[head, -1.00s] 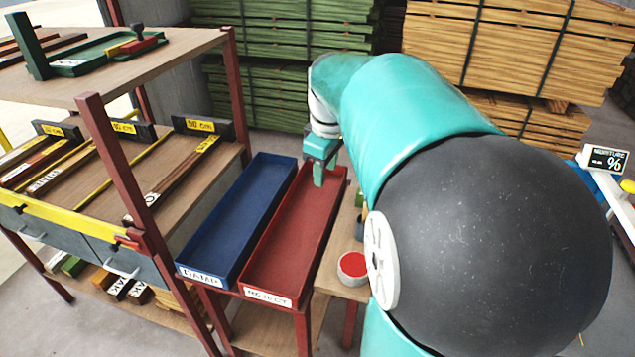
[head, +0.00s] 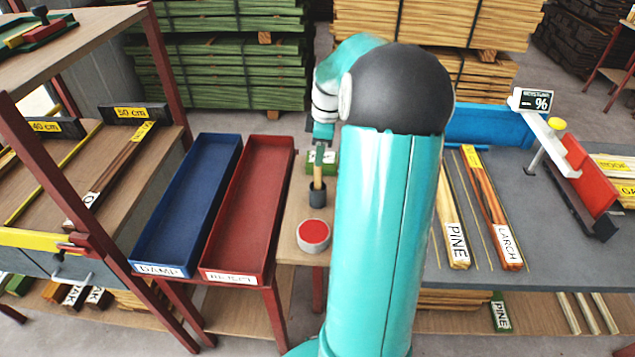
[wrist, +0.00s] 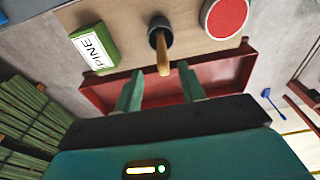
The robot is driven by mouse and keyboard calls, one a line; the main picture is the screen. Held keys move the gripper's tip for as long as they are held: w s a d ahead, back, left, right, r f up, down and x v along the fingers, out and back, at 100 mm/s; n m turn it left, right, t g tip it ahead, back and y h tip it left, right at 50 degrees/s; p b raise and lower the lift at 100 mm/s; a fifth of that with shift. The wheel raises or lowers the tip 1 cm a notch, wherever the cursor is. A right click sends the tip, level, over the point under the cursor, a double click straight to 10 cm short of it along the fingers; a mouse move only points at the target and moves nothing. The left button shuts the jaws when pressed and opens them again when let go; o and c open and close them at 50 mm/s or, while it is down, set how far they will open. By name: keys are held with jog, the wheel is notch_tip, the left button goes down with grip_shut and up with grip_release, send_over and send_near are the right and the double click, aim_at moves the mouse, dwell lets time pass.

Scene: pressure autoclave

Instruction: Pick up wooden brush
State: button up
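The wooden brush (head: 317,175) stands upright in a dark cup (head: 317,194) on a narrow wooden table (head: 298,208), handle up. In the wrist view its handle (wrist: 163,62) rises from the cup (wrist: 159,30) toward the space between my two green fingers. My gripper (wrist: 161,86) is open and empty. Its fingers are apart, one on each side of the handle's line, and the handle's tip appears just short of them. In the head view my gripper (head: 320,146) is just above the handle. The bristles are hidden inside the cup.
A round tin with a red top (head: 313,233) stands in front of the cup. A green PINE block (wrist: 94,46) lies beside it. The red tray (head: 250,205) and blue DAMP tray (head: 187,205) are to the left. A grey bench with boards (head: 540,230) is to the right.

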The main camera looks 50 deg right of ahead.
send_over(317, 189)
jog(key=shift+w+d+f, duration=0.15)
jog(key=shift+f, duration=1.25)
jog(key=shift+w+d+f, duration=0.15)
jog(key=shift+f, duration=1.2)
grip_shut()
